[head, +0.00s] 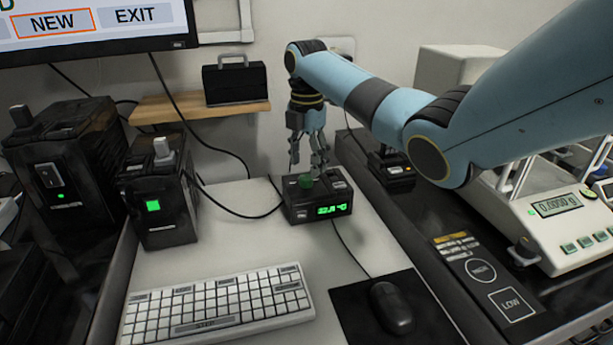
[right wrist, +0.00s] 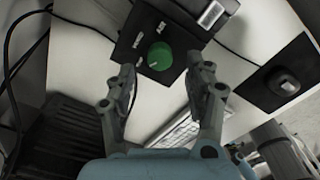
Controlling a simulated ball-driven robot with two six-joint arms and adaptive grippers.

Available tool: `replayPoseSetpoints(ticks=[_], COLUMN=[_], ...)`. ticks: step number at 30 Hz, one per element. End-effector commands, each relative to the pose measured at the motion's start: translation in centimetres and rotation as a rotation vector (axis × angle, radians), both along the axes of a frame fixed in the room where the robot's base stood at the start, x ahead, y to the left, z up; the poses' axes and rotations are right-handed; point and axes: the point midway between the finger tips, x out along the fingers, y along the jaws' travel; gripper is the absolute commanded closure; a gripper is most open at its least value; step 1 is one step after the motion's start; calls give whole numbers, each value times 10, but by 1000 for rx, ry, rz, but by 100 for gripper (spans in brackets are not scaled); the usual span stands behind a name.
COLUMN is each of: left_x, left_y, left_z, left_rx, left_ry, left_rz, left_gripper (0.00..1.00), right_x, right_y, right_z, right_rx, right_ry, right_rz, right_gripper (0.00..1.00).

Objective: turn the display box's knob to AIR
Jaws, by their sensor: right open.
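The display box (head: 318,197) is a small black box on the white desk, with a lit green readout (head: 333,209) on its front. Its green round knob (head: 305,181) sits on the top. In the right wrist view the knob (right wrist: 160,55) shows a small pale mark at its lower left edge. Small white lettering lies around the knob, one word above it seeming to read AIR; the rest is hard to read. My right gripper (head: 306,168) points down just above the knob, fingers open. In the right wrist view its fingertips (right wrist: 162,76) are apart on either side, below the knob.
A keyboard (head: 215,305) and a mouse (head: 391,307) lie in front of the box. Black units (head: 160,200) stand to the left. A balance (head: 545,215) stands on the right table. A wooden shelf (head: 190,107) is on the wall behind. Cables run near the box.

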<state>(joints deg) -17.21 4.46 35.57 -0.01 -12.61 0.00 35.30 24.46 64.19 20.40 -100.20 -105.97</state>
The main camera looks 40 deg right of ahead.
Motion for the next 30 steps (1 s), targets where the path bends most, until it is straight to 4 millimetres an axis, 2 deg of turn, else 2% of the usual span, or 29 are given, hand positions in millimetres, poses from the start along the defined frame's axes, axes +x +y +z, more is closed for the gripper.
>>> replayPoseSetpoints(ticks=[1, 6, 17, 30], left_x=[-1, -2, -2, -1], left_y=[0, 1, 2, 2], left_z=[-3, -6, -6, -6], left_rx=[0, 1, 2, 2], left_ry=[1, 3, 3, 3], left_rz=[0, -1, -1, -1], left_gripper=[100, 100, 100, 100], right_x=[-1, 0, 0, 0], right_y=[1, 0, 0, 0], right_z=[-11, -31, -37, -37], right_rx=[1, -1, -1, -1], right_ry=[3, 0, -1, 0], right_rz=[0, 1, 1, 1], right_gripper=[47, 47, 47, 100])
